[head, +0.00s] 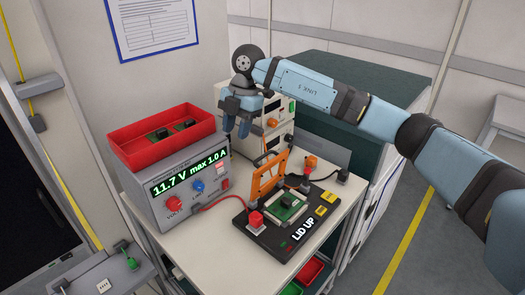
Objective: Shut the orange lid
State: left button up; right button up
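The orange lid (267,178) is an open frame standing raised, nearly upright, at the back of a black test fixture (262,239) on the trolley top. The fixture's display reads "LID UP". A green circuit board (287,209) with a dark chip sits in the fixture in front of the lid. My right gripper (236,130) hangs above and behind the lid, to its left in the picture, pointing down. My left gripper is not in view.
A power supply (183,188) reading "11.7 V max 1.0 A" stands left of the fixture, with a red bin (162,138) on top. A red button (256,219) and a red cable (222,201) are at the fixture's left. White instruments (272,120) stand behind.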

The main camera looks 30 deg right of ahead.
jog(key=d+r+m+h, duration=0.2)
jog(key=d+r+h, duration=0.15)
jog(key=d, duration=0.35)
jog(key=p, duration=0.1)
send_near(265, 172)
jog(key=w+f, duration=0.1)
jog(key=f, duration=0.1)
jog(key=w+d+f, duration=0.1)
jog(key=w+f, duration=0.1)
jog(key=w+d+f, duration=0.1)
jog(key=f, duration=0.1)
jog(key=shift+w+d+f, duration=0.15)
jog(key=shift+w+f, duration=0.1)
grip_shut()
